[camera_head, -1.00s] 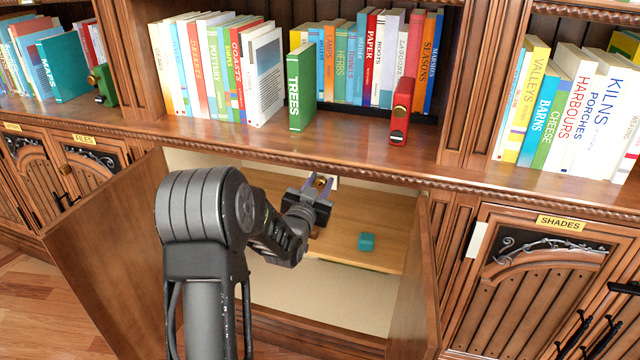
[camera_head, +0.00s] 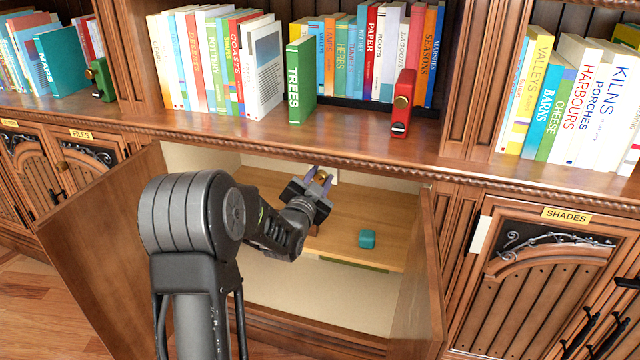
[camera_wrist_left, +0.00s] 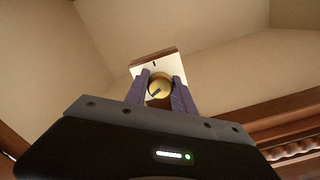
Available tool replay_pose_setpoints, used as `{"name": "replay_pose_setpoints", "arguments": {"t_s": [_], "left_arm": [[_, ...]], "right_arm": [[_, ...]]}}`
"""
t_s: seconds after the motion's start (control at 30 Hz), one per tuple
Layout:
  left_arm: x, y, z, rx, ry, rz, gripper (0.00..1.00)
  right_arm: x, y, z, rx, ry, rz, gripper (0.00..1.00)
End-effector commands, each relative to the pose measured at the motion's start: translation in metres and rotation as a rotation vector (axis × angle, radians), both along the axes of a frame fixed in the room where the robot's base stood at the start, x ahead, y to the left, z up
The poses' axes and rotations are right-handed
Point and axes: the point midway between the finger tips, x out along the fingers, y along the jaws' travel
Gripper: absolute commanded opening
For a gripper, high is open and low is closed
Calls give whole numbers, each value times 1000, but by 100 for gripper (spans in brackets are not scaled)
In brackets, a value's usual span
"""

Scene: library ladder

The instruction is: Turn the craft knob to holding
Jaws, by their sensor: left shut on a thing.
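A round brass knob (camera_wrist_left: 159,88) shows in the left wrist view on a pale plate (camera_wrist_left: 154,67) with a dark tick near its top edge. A dark line on the knob's face slants to the lower left. My left gripper (camera_head: 320,177) reaches into the open cabinet. Its purple fingers (camera_wrist_left: 160,92) are shut on the knob, one on each side. In the head view the gripper hides most of the knob and plate. Any label wording is not readable.
Open cabinet doors flank my arm, left (camera_head: 105,255) and right (camera_head: 425,275). A teal block (camera_head: 367,238) lies on the inner shelf (camera_head: 350,215). Above, books and a red object (camera_head: 402,104) stand on the bookcase ledge (camera_head: 350,136).

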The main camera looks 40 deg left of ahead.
Motion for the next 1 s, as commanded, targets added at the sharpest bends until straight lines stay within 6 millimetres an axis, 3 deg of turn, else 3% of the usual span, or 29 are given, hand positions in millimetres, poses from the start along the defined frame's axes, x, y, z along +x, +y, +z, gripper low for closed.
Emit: {"name": "replay_pose_setpoints", "arguments": {"t_s": [0.6,1.0], "left_arm": [[0,0,-2,537,188,0,0],[0,0,-1,734,258,-1,0]], "right_arm": [[8,-8,-32,-12,-14,-20,36],[10,-10,-37,-15,-17,-23,36]]}}
